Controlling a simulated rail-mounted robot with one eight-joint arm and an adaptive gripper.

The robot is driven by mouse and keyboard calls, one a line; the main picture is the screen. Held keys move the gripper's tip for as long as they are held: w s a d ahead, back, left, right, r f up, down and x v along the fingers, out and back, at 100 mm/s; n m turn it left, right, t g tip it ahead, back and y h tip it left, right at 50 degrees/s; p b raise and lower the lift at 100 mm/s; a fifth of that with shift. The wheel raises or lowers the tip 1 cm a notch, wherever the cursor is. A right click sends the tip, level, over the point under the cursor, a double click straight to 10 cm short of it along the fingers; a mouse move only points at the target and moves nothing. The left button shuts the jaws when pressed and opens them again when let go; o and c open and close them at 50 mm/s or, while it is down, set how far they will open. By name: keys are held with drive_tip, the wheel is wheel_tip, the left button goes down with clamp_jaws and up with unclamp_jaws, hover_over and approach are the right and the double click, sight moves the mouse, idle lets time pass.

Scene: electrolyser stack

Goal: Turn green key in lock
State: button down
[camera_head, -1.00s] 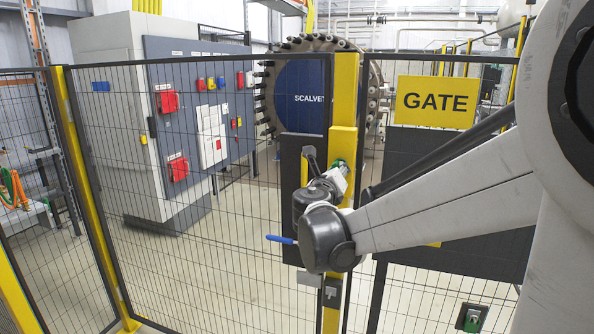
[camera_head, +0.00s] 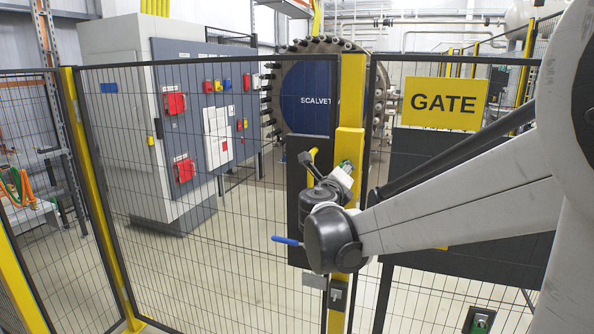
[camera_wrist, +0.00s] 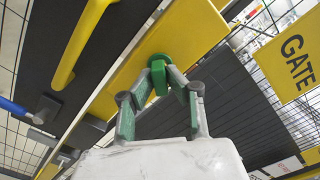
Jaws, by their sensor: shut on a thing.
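The green key (camera_wrist: 159,76) sits at a round green lock piece on the yellow gate post (camera_wrist: 186,28). My gripper (camera_wrist: 160,68) is shut on the green key in the wrist view, with a finger pad on each side of it. In the head view my gripper (camera_head: 342,176) is at the yellow post (camera_head: 350,105). Only a small bit of green shows there, and my wrist partly hides the area. I cannot tell the key's exact angle.
A yellow handle (camera_wrist: 82,40) is on the dark panel beside the post. A blue-tipped lever (camera_head: 286,240) sticks out at lower left. Mesh fence (camera_head: 220,230) stands on the left, and a yellow GATE sign (camera_head: 446,104) hangs to the right. Another green item (camera_head: 480,322) sits low at right.

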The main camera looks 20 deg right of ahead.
drive_tip(key=shift+n, duration=1.7)
drive_tip(key=c, duration=1.6)
unclamp_jaws()
drive_tip(key=shift+c, duration=0.2)
